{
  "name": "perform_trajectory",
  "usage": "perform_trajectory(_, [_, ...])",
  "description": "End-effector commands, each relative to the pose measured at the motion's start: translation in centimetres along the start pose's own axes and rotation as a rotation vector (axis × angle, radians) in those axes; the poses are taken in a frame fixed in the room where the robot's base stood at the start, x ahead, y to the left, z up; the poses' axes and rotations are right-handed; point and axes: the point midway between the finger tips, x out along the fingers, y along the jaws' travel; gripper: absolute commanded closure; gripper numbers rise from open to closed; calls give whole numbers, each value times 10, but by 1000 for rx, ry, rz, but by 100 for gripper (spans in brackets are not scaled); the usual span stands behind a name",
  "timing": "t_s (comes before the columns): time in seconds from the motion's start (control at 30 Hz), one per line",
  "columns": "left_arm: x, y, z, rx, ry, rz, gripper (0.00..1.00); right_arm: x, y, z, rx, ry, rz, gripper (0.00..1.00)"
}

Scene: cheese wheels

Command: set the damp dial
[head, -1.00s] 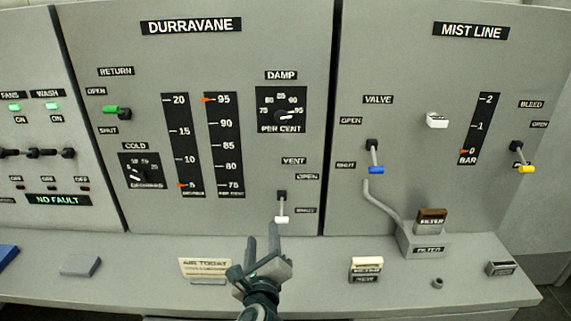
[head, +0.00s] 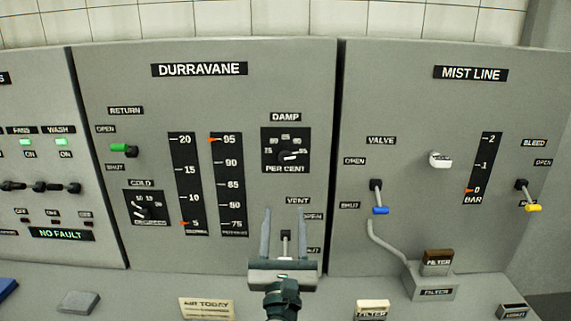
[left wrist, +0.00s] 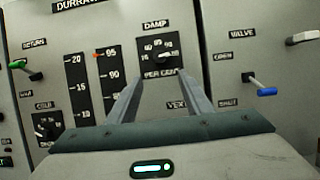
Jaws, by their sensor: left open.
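The damp dial (head: 286,156) is a dark knob on a black scale plate marked PER CENT, on the DURRAVANE panel; its white pointer is turned to the right side of the scale. It also shows in the left wrist view (left wrist: 163,58), just beyond my fingertips. My left gripper (head: 284,212) is open and empty, pointing up at the panel below the dial and in front of the vent lever. In the left wrist view its two fingers (left wrist: 165,82) stand apart, with the dial above and between them. My right gripper is in neither view.
The vent lever (head: 286,238) is between my fingers in the head view, partly hidden. The valve lever (head: 378,198) with a blue tip stands to the right. Two gauges (head: 226,180) are left of the dial. A filter block (head: 437,263) sits on the ledge.

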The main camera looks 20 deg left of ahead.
Motion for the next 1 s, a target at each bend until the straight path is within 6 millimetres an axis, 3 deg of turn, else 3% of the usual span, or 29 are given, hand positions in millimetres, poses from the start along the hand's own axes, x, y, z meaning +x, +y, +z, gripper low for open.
perform_trajectory(0.27, [35, 0, 4, 3, -2, 1, 54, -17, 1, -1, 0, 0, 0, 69])
perform_trajectory(0.8, [131, 1, 4, 2, 0, 3, 54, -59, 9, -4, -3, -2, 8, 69])
perform_trajectory(1.0, [157, 1, 3, 1, 0, 2, 54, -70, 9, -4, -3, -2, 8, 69])
